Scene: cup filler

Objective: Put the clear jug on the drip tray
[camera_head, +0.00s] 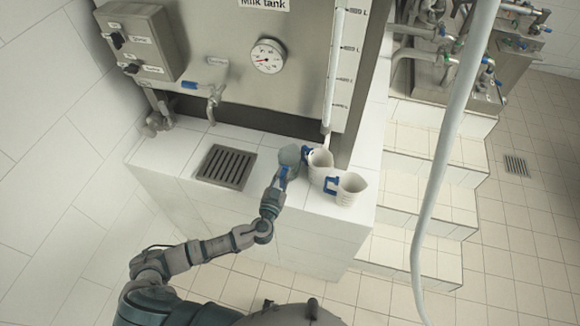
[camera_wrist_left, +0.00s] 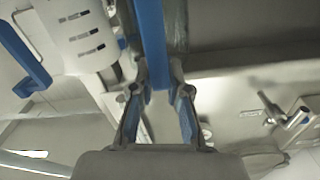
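The clear jug (camera_head: 290,154) stands on the white tiled ledge as a greyish see-through shape. Its blue handle (camera_wrist_left: 151,35) runs between my left gripper's fingers in the left wrist view, with the jug's wall (camera_wrist_left: 176,28) beyond it. My left gripper (camera_head: 283,177) is at the handle side of the jug. Its fingers (camera_wrist_left: 159,80) stand apart on both sides of the handle, with a gap showing at the right finger. The drip tray (camera_head: 211,178), a dark slotted grate, is set in the ledge left of the jug. My right gripper is not in view.
Two white jugs with blue handles, one nearer the tank (camera_head: 320,160) and one nearer the front (camera_head: 350,190), stand right of the clear jug. A tap (camera_head: 213,98) hangs behind the drip tray on the milk tank (camera_head: 240,50). The ledge between jug and tray is clear.

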